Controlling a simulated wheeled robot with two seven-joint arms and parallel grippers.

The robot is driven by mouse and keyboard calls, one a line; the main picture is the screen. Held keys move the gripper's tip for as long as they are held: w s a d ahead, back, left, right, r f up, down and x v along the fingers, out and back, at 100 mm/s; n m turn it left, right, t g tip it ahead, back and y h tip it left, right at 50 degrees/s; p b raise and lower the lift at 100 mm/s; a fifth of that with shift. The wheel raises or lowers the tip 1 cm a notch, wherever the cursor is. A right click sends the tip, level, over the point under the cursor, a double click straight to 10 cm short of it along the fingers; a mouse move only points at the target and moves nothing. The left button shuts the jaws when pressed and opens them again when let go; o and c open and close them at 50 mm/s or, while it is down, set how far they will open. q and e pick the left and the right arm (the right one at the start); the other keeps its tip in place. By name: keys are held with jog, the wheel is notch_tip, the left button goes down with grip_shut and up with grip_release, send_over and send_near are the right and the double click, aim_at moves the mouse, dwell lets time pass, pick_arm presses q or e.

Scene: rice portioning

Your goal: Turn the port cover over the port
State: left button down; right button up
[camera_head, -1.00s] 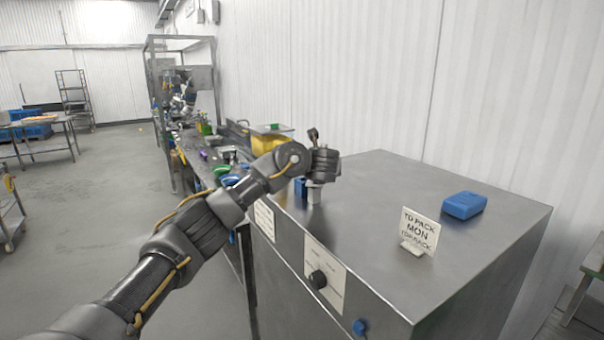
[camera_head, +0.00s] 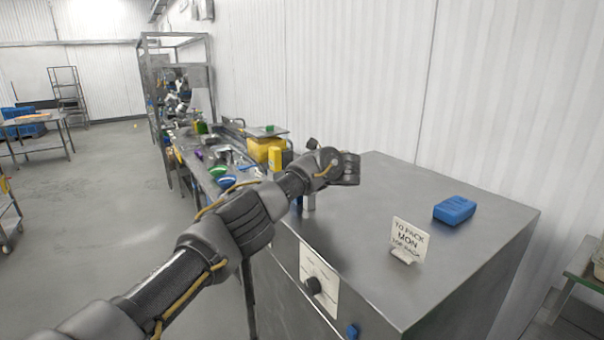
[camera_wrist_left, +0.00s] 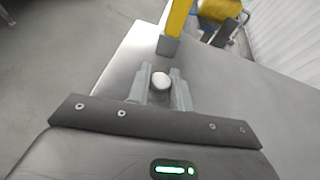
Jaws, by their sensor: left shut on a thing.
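My left gripper (camera_head: 309,199) is at the far left corner of the steel cabinet's top (camera_head: 384,192), its fingers pointing down. In the left wrist view, a small pale rounded piece (camera_wrist_left: 161,81) sits between the two fingers, and the gripper is shut on it. It may be the port cover, but I cannot tell for sure. A yellow upright piece with a grey end (camera_wrist_left: 177,22) stands just beyond the fingertips; yellow also shows beside my wrist in the head view (camera_head: 274,157). I cannot make out the port opening. My right gripper is in neither view.
A small sign (camera_head: 409,238) and a blue block (camera_head: 455,209) stand on the cabinet top to the right. A dial panel (camera_head: 319,281) is on its front. A cluttered bench (camera_head: 205,165) runs behind. Much of the cabinet top is clear.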

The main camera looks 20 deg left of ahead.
pick_arm(q)
jog(key=shift+s+a, duration=0.1)
dwell(0.5)
jog(key=c, duration=1.3)
grip_release()
jog(key=shift+a, duration=0.1)
jog(key=shift+o, duration=0.2)
jog(key=shift+s+d+b, duration=0.15)
jog(key=shift+d+b, duration=0.15)
jog(key=shift+d, duration=0.3)
jog(key=b+v, duration=0.4)
jog(key=v, duration=0.5)
jog(key=shift+d+r, duration=0.2)
jog(key=shift+r, duration=0.2)
